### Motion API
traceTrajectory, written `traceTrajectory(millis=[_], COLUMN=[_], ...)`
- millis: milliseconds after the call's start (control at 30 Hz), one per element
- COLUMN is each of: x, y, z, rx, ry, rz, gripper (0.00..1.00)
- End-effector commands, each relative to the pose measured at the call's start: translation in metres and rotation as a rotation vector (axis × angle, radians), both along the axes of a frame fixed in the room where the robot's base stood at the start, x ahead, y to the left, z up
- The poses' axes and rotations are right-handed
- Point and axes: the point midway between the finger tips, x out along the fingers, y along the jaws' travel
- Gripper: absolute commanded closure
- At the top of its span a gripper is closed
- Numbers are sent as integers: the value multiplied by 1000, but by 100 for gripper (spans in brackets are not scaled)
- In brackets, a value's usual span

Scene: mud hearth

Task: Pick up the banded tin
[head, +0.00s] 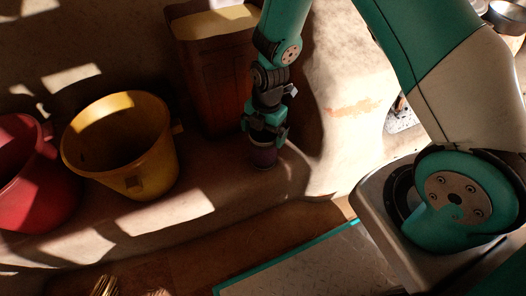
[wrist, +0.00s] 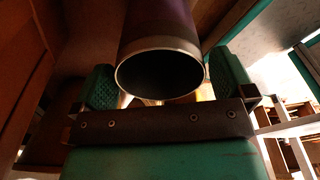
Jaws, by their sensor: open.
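The banded tin (head: 264,157) is a small dark purple cylinder standing on the mud ledge in the head view. Its upper part is hidden by my gripper (head: 266,131), which is directly above it. In the wrist view the tin (wrist: 160,28) is large, with a purple side and a pale metal rim around a dark round end. My gripper (wrist: 164,82) is open there, with one teal finger pad on each side of the tin. I cannot tell whether either pad touches it.
A tall red-brown bin (head: 205,85) with a yellow top stands close behind and left of the tin. A yellow bucket (head: 140,150) and a red bucket (head: 28,190) stand further left. A pale wall bulge (head: 345,110) is to the right. A teal-edged panel (head: 300,275) lies below the ledge.

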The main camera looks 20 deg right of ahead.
Motion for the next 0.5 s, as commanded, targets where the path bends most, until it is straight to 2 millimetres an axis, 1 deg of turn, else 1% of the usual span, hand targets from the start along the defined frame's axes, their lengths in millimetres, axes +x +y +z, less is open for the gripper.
traceTrajectory(millis=[33, 100, 167, 367, 400, 467, 500], x=[-1, -2, -2, -2, -2, -2, -2], y=[1, 2, 2, 2, 2, 2, 2], z=[-15, -22, -25, -23, -23, -23, -23], rx=[0, 0, -1, 0, 0, 0, 0], ry=[2, 2, 1, 0, 0, 0, 0], rz=[0, 0, 0, 0, 0, 0, 0], gripper=[0, 0, 0, 0, 9, 23, 32])
